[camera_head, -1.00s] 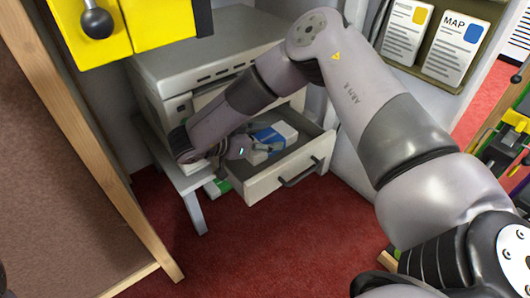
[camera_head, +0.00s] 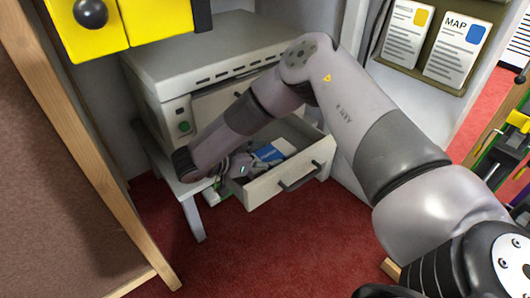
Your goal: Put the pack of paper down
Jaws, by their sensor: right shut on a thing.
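The pack of paper (camera_head: 278,149), blue and white, is inside the open drawer (camera_head: 262,190) of the grey machine. My right gripper (camera_head: 256,163) reaches into the drawer from the left and is shut on the near left end of the pack. My wrist and forearm hide part of the gripper and the drawer's left side. I cannot tell whether the pack touches the drawer floor. My left gripper is not in view.
The grey machine (camera_head: 215,48) stands on a low grey stand (camera_head: 194,212). A wooden-edged brown board (camera_head: 50,190) is at the left. A yellow cabinet (camera_head: 155,18) hangs above. Red carpet (camera_head: 270,245) lies clear in front of the drawer.

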